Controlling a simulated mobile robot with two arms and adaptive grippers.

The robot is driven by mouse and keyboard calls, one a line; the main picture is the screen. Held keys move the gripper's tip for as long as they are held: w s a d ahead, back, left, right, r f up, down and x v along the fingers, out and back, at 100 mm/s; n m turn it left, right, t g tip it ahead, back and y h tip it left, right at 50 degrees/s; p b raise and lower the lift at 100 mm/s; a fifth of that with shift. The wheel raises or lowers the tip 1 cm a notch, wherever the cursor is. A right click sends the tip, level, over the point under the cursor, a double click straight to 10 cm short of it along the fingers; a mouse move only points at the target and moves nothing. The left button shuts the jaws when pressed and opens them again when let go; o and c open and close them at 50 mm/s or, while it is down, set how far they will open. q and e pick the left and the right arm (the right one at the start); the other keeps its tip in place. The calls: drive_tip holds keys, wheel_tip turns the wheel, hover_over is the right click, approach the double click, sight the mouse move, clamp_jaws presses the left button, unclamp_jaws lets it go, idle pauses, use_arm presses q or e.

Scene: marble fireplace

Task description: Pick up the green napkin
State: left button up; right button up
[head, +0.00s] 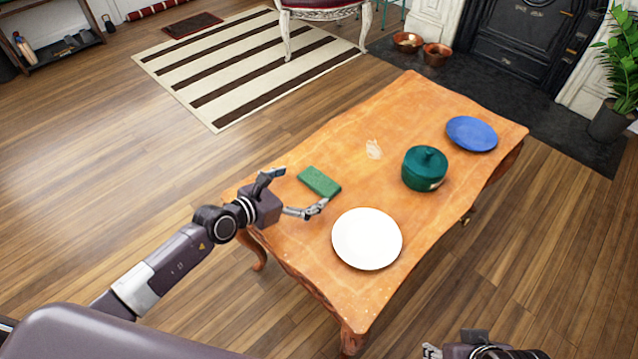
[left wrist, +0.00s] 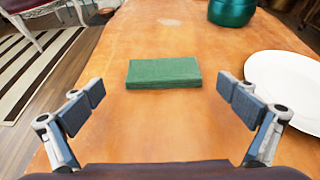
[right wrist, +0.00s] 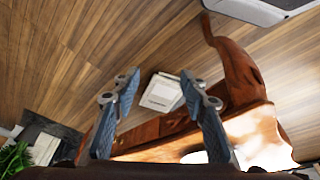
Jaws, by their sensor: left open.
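The green napkin (head: 319,181) lies folded flat on the wooden table (head: 408,105), near its left edge. In the left wrist view the napkin (left wrist: 164,73) lies straight ahead, centred between the fingers and beyond their tips. My left gripper (head: 292,192) is open and empty, just left of the napkin in the head view, and apart from it. Its two fingers show spread in the left wrist view (left wrist: 163,105). My right gripper (head: 455,350) is at the bottom edge of the head view, away from the napkin. In the right wrist view its fingers (right wrist: 158,88) are spread with nothing between them.
A white plate (head: 367,239) lies close to the napkin on the table. Bare tabletop surrounds the napkin.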

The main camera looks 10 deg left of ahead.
sight(319, 180)
use_arm(q)
drive_tip(key=b+x, duration=0.1)
drive_tip(key=x, duration=0.3)
drive_tip(key=shift+d, duration=0.2)
drive_tip(key=shift+w+d+f, duration=0.1)
drive_tip(key=shift+w, duration=0.05)
drive_tip(key=c, duration=0.9)
use_arm(e)
drive_tip(key=w+a+r+t, duration=0.2)
drive_tip(key=w+t, duration=0.1)
drive_tip(key=w, duration=0.4)
drive_tip(key=shift+w+y, duration=0.15)
drive_tip(key=shift+y, duration=0.25)
